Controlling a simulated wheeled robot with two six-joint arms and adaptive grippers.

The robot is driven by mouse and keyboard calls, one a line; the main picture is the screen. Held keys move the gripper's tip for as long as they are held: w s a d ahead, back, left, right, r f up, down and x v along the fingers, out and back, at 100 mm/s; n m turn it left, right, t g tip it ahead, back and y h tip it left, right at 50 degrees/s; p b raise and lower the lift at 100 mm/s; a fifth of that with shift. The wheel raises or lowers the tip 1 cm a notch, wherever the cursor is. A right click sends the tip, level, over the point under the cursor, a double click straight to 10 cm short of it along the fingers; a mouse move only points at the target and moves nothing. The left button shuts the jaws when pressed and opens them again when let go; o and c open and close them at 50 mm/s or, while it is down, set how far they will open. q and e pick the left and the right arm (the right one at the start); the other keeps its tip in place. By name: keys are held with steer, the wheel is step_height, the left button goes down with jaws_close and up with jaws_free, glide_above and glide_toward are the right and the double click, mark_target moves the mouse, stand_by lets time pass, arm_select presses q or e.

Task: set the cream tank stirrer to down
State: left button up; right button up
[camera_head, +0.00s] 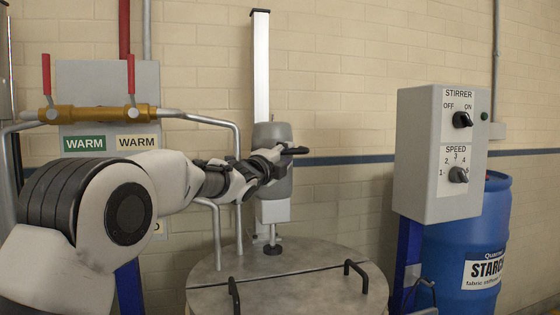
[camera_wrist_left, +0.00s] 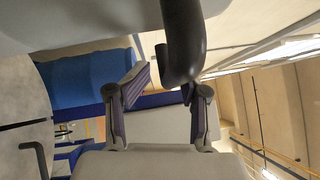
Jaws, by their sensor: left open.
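The stirrer is a grey motor unit (camera_head: 277,133) on a tall pale upright rail (camera_head: 261,65). Its lower pale block stands above the round grey tank lid (camera_head: 285,275), low on the rail. My left gripper (camera_head: 277,160) is in front of the motor and covers part of it. In the left wrist view my left gripper (camera_wrist_left: 170,92) has its two fingers apart. A thick black curved bar (camera_wrist_left: 182,45) reaches down between or just beyond the fingertips; contact is not clear. My right gripper is not in view.
A grey control box (camera_head: 420,150) with STIRRER and SPEED knobs stands to the right, beside a blue starch barrel (camera_head: 495,235). Black handles (camera_head: 357,270) rise from the lid. Brass valves (camera_head: 100,114) with red levers and bent pipes are at left.

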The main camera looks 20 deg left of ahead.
arm_select(q)
steer(key=v, duration=1.1)
steer(key=shift+s, duration=0.25)
steer(key=shift+f, duration=0.1)
